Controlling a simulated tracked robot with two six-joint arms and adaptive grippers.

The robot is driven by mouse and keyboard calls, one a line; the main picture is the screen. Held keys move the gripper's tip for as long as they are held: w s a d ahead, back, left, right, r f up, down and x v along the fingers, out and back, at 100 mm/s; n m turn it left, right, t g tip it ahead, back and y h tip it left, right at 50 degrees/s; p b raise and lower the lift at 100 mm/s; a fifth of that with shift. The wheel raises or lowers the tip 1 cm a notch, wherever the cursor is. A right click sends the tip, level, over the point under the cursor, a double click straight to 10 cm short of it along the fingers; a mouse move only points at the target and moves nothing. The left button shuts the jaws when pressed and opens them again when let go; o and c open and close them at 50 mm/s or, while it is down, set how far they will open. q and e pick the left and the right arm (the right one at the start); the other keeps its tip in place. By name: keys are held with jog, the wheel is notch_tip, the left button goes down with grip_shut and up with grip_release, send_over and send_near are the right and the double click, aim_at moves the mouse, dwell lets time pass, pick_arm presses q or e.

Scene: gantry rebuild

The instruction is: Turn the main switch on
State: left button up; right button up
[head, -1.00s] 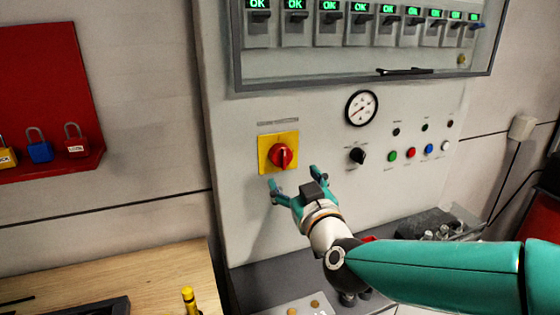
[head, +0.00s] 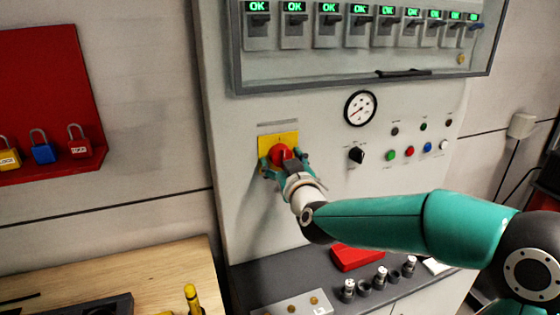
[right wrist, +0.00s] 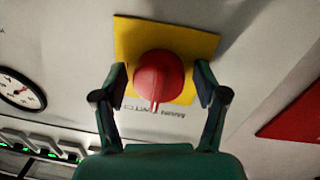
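The main switch is a red rotary knob (head: 281,153) on a yellow plate (head: 290,140), on the grey cabinet front. In the right wrist view the red knob (right wrist: 160,76) sits between my two fingers, in front of the yellow plate (right wrist: 205,50). My right gripper (head: 282,163) is at the knob with one finger on each side. In the right wrist view the right gripper (right wrist: 165,88) is open, with a visible gap between each finger and the knob. My left gripper is not in view.
A round gauge (head: 360,108), a black selector (head: 356,155) and coloured buttons (head: 409,151) are to the right. A glass-fronted case (head: 370,82) with OK displays is above. Padlocks (head: 42,150) hang on a red board at left. A grey ledge (head: 255,272) lies below.

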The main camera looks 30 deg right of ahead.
jog(key=c, duration=0.8)
jog(key=m+b, duration=0.2)
jog(key=m, duration=0.1)
jog(key=shift+f+b, duration=0.1)
jog(key=shift+b, duration=0.25)
jog(key=m+b, duration=0.1)
jog(key=m, duration=0.1)
jog(key=m+b, duration=0.1)
jog(key=m, duration=0.1)
jog(key=shift+a+m+g+y, duration=0.15)
jog(key=shift+m+g+y, duration=0.15)
jog(key=m+b, duration=0.1)
jog(key=m, duration=0.1)
jog(key=m+b, duration=0.1)
jog(key=m, duration=0.2)
jog(key=shift+r+y, duration=0.2)
jog(key=shift+y, duration=0.1)
jog(key=m+b, duration=0.2)
jog(key=m, duration=0.2)
jog(key=shift+r, duration=0.1)
jog(key=shift+m, duration=0.3)
